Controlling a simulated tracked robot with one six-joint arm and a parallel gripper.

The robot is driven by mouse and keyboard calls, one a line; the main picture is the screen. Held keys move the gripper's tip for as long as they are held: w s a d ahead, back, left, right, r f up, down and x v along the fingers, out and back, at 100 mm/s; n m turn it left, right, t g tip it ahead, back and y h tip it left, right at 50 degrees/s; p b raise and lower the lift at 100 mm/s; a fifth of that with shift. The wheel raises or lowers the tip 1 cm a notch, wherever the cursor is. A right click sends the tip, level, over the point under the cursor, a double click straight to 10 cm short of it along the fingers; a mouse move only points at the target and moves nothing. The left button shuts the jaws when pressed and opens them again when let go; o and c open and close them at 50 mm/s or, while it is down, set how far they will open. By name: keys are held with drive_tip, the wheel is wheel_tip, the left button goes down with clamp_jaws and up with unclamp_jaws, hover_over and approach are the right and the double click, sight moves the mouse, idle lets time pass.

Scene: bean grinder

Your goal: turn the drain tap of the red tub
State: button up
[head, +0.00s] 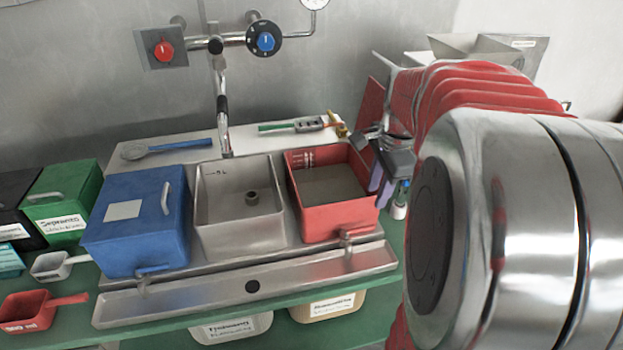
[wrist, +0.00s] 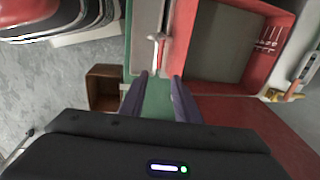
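The red tub (head: 337,222) is the rightmost of three tubs on the counter, and its wall also shows in the wrist view (wrist: 225,88). Its drain tap (head: 346,237) sticks out from the lower front wall over the metal trough; in the wrist view the tap (wrist: 158,38) is a small metal piece just beyond my fingertips. My gripper (head: 383,185) is beside the tub's right side in the head view. In the wrist view my gripper (wrist: 161,78) has its two purple fingers apart with nothing between them. The fingers look clear of the tap.
A steel tub (head: 240,235) and a blue lidded tub (head: 135,225) stand left of the red one. The metal trough (head: 250,285) runs along their front. A wall mixer with red and blue knobs (head: 265,40) is behind. A brown box (wrist: 104,88) shows in the wrist view.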

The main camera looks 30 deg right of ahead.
sight(365, 229)
idle(0.3)
drive_tip(key=w+f, duration=0.1)
drive_tip(key=f, duration=0.8)
drive_tip(key=w+f, duration=0.1)
drive_tip(key=f, duration=0.3)
drive_tip(key=shift+w+d+f, duration=0.25)
drive_tip(key=shift+w+d, duration=0.05)
drive_tip(key=shift+c, duration=0.5)
clamp_jaws()
